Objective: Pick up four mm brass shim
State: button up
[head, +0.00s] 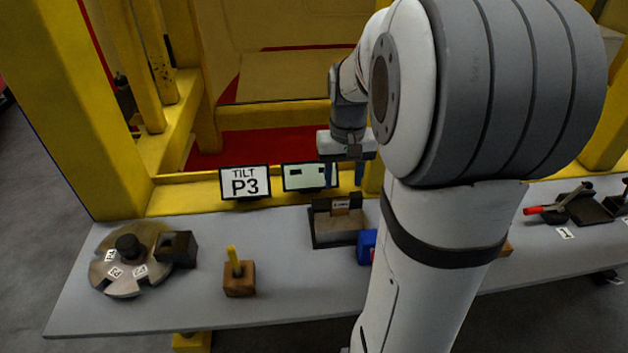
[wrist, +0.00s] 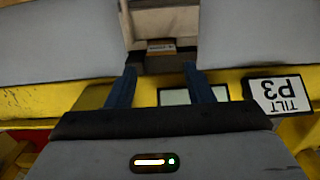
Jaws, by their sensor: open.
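A small brown piece with a pale label (head: 340,206) stands in a dark open holder (head: 336,240) near the back edge of the grey table. The label is too small to read, so I cannot tell if this is the four mm brass shim. In the wrist view the brown piece (wrist: 161,47) shows just beyond the fingertips, roughly centred between them. My gripper (head: 344,174) is open and empty, its blue fingers pointing down above the table's back edge. The wrist view shows the spread fingers (wrist: 159,72) apart from the piece.
A "TILT P3" sign (head: 245,182) and a small screen (head: 309,176) stand behind the holder. A slotted disc (head: 112,262), a dark block (head: 177,248) and a wooden block with yellow handle (head: 239,278) lie left. A blue object (head: 366,246) is partly hidden by my arm.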

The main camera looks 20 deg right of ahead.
aim_at(340, 202)
jog(key=f, duration=0.7)
jog(key=shift+a+f, duration=0.2)
jog(key=shift+f, duration=0.1)
jog(key=shift+c, duration=0.5)
jog(key=c, duration=0.7)
